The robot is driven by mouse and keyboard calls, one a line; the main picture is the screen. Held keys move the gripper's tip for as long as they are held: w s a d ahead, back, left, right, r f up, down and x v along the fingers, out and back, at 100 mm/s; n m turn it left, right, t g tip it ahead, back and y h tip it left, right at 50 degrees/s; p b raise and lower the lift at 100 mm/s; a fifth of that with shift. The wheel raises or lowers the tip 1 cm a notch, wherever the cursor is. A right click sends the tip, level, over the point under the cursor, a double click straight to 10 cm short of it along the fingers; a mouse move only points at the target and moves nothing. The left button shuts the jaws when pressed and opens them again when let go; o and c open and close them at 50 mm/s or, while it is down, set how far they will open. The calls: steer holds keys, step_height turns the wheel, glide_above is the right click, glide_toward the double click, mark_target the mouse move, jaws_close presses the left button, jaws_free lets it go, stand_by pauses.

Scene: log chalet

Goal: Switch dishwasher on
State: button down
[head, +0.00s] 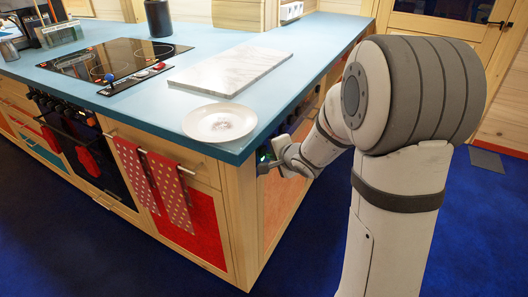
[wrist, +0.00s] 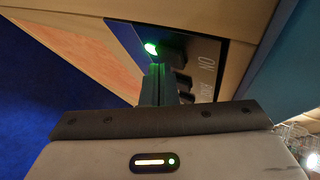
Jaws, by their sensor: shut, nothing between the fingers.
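A dark control panel (wrist: 208,52) shows in the wrist view, set in a pale wood frame. It has a lit green light (wrist: 151,48), several dark knobs or buttons (wrist: 177,47) and lettering that reads "ON". My gripper (wrist: 158,70) is shut and empty, its fingertips just below the green light and the nearest dark button. I cannot tell whether they touch it. In the head view my gripper (head: 270,161) is at the end side of the kitchen island, just under the countertop. The dishwasher's door cannot be clearly made out.
The blue countertop (head: 262,119) overhangs close above my gripper. A white plate (head: 220,122) lies near its corner, beside a marble board (head: 232,70). A black hob (head: 115,62) is further left. Red dotted towels (head: 172,190) hang on the front. The blue floor (head: 310,250) beside the island is clear.

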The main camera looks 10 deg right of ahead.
steer(key=shift+s+d+p, duration=0.3)
steer(key=shift+s+d, duration=0.05)
steer(key=shift+d, duration=0.05)
steer(key=s+d+p, duration=0.3)
steer(key=d, duration=0.2)
steer(key=shift+s, duration=0.25)
stand_by(0.4)
